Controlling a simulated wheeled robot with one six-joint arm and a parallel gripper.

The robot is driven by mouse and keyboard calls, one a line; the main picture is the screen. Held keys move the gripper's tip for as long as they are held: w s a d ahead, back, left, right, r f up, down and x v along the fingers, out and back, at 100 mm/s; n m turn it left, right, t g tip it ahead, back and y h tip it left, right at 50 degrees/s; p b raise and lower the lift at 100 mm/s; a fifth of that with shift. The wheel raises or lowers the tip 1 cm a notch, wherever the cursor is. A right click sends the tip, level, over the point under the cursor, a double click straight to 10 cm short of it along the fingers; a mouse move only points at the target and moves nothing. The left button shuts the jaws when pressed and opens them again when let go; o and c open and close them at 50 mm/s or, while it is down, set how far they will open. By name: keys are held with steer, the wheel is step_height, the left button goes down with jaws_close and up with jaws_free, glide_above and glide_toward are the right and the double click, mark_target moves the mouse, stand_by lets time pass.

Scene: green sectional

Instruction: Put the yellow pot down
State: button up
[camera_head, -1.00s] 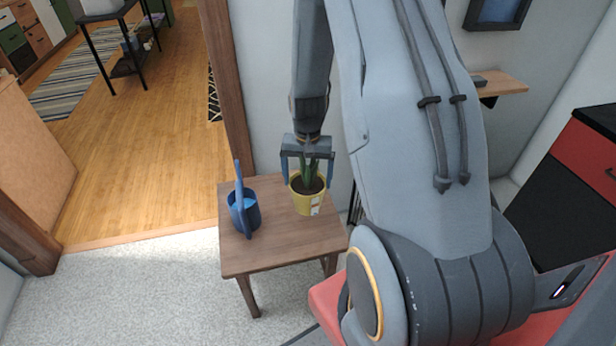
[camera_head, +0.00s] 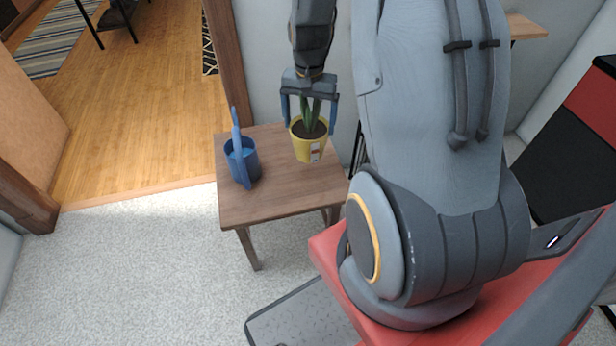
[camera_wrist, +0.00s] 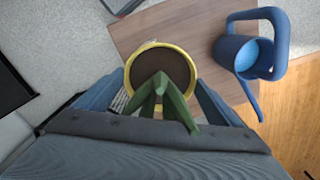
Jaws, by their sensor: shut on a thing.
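The yellow pot (camera_head: 308,148) holds dark soil and a green plant, and has a white label on its side. My gripper (camera_head: 310,122) is shut on the pot, with one blue finger on each side of it. The pot is upright at the back right part of the small wooden table (camera_head: 262,203). I cannot tell whether its base touches the table top. In the wrist view the yellow pot (camera_wrist: 132,72) shows from above, between the fingers, with the plant leaves partly over the soil.
A blue watering can (camera_head: 243,165) stands on the table to the left of the pot, apart from it. The table's front part is bare. A wall is close behind the table, and a wooden door post (camera_head: 228,62) stands at its back left.

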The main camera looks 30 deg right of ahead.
mark_target(310, 148)
steer(key=b, duration=0.4)
steer(key=shift+s, duration=0.15)
steer(key=shift+f+b, duration=0.4)
steer(key=shift+f, duration=4.7)
steer(key=o, duration=1.9)
steer(key=shift+s, duration=0.1)
